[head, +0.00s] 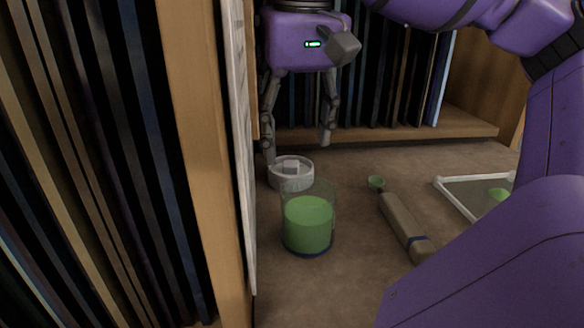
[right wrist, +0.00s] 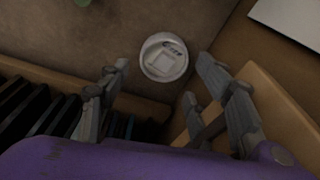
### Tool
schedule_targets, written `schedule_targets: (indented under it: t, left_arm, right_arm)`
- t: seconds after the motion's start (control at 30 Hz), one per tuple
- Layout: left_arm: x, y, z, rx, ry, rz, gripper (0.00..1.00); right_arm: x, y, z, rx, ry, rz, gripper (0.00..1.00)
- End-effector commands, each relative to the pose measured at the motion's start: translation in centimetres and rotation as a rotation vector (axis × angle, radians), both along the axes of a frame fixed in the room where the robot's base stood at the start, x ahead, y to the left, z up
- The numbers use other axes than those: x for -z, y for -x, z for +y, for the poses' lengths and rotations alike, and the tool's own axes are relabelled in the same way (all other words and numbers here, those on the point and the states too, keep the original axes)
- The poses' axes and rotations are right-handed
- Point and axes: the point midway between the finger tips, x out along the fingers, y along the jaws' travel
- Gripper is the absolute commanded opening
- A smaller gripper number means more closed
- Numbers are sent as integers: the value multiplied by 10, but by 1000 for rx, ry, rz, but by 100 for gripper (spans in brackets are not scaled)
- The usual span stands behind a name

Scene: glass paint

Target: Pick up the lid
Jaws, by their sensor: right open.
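The lid (head: 291,177) is a white round piece with a square knob on top. It lies on the brown surface behind the glass jar of green paint (head: 308,225), close to the upright wooden panel. In the right wrist view the lid (right wrist: 152,66) shows between and beyond the two fingertips. My right gripper (head: 297,146) points down above the lid, open and empty, with a finger to either side of it. In the right wrist view my right gripper (right wrist: 163,64) is also spread wide. I cannot tell whether the left finger touches the lid. My left gripper is not seen.
An upright wooden panel (head: 190,120) stands close left of the lid and jar. A shelf of dark panels (head: 400,90) is behind. A brown-handled tool (head: 403,222) with a green end and a white-framed tray (head: 455,200) lie to the right.

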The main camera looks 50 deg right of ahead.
Motion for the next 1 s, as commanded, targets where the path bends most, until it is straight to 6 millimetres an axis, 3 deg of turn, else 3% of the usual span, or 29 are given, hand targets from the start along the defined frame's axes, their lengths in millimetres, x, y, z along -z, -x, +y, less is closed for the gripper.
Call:
schedule_targets:
  t: [0.2,0.3,0.63,0.83,1.0]
  left_arm:
    - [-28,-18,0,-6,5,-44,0]
    - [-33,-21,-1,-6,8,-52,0]
    - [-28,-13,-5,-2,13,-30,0]
    - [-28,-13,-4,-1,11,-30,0]
    - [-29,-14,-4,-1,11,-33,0]
  right_arm:
    - [20,0,2,-4,-4,-6,58]
    - [35,-3,0,0,-1,-5,58]
    - [48,-6,-1,0,0,-1,58]
    - [47,-5,-1,0,0,-1,35]
    - [47,-5,-1,0,0,-1,33]
